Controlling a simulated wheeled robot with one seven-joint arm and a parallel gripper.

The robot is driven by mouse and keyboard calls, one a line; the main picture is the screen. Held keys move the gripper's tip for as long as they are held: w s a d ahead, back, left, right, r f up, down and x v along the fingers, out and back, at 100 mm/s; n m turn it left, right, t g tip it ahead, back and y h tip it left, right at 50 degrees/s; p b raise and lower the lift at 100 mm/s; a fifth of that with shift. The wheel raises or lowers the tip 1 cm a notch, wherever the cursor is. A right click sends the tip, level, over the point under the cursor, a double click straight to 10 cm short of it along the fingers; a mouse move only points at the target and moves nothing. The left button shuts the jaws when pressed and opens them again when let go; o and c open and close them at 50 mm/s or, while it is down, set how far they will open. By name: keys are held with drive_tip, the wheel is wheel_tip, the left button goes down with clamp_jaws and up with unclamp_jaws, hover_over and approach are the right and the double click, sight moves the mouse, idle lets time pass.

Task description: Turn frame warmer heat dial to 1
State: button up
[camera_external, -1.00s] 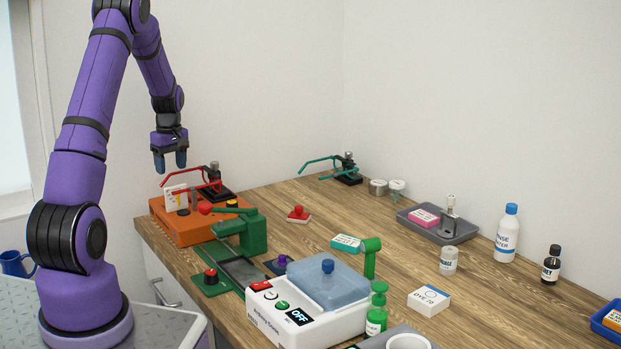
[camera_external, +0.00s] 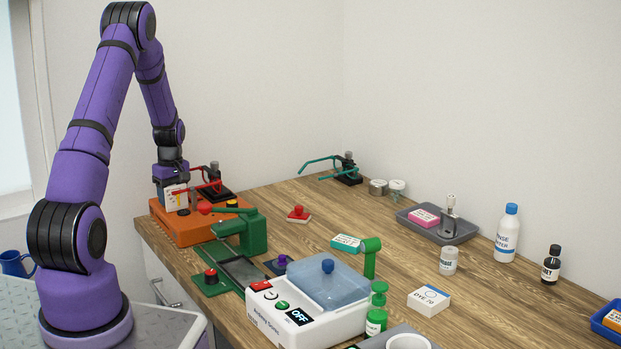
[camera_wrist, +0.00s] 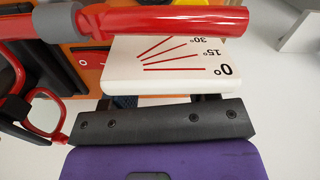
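The frame warmer is most likely the orange box (camera_external: 178,231) at the far left end of the bench; no label confirms this. A white plate (camera_external: 176,197) stands at it, and in the wrist view the plate (camera_wrist: 165,72) reads 0°, 15° and 30° with red lines. My gripper (camera_external: 170,196) is low over the orange box, pointing down beside the plate. Its fingertips are hidden by the plate in the wrist view, so its opening and any hold on a dial do not show. I cannot make out a dial marked 1.
Red spectacle frames (camera_external: 205,186) on a black stand reach over the box, close to my gripper. A red rod (camera_wrist: 165,20) crosses the wrist view. A green press (camera_external: 242,233) and a white machine (camera_external: 310,327) reading OFF stand nearer. The middle of the bench is fairly clear.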

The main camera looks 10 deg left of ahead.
drive_tip(key=c, duration=0.7)
drive_tip(key=shift+m, duration=0.4)
drive_tip(key=m, duration=1.1)
drive_tip(key=shift+m, duration=0.4)
drive_tip(key=o, duration=0.9)
